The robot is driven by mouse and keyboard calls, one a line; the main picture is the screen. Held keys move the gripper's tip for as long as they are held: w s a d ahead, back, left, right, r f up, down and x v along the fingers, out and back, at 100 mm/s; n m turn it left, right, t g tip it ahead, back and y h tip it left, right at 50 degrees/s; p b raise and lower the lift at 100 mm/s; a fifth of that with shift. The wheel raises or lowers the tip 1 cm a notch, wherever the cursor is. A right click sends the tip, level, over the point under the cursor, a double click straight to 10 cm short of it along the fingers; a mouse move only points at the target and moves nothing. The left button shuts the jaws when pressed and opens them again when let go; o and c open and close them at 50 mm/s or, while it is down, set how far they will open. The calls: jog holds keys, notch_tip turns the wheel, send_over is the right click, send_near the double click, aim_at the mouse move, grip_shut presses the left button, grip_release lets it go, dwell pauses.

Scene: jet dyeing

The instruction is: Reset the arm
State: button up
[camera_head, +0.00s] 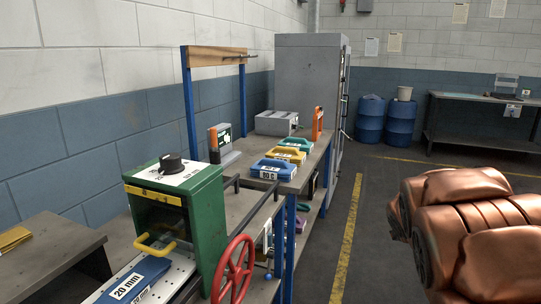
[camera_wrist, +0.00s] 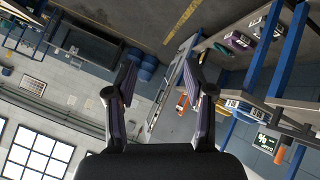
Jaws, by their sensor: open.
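My gripper (camera_wrist: 161,68) shows in the wrist view with its two dark fingers wide apart and nothing between them. It hangs in free air, with the floor and room behind it, and touches nothing that I can see. The wrist view is strongly rotated. My gripper is not visible in the head view, where copper-coloured rounded parts of my own arm fill the lower right.
A green machine (camera_head: 205,225) with a red handwheel (camera_head: 233,270) stands at front left. Behind it, a workbench (camera_head: 312,160) holds coloured cases (camera_head: 273,169). A grey cabinet (camera_head: 305,80) and blue barrels (camera_head: 400,122) stand farther back. Floor around the yellow line (camera_head: 348,235) is clear.

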jog(key=s+a+r+g+y+p, duration=0.1)
jog(key=s+a, duration=0.5)
jog(key=s, duration=0.8)
jog(key=s+a+r+g+y+p, duration=0.2)
jog(key=s+a+r+g+p, duration=0.2)
jog(key=s, duration=0.9)
jog(key=s+a+r+g+y+p, duration=0.2)
jog(key=s+a+g+p, duration=0.3)
jog(key=s, duration=0.9)
jog(key=a+p, duration=0.3)
jog(key=shift+s+r+m, duration=0.3)
jog(key=shift+s+r, duration=0.05)
jog(key=shift+a, duration=0.1)
jog(key=shift+c, duration=0.4)
jog(key=shift+c, duration=0.7)
jog(key=shift+a, duration=0.15)
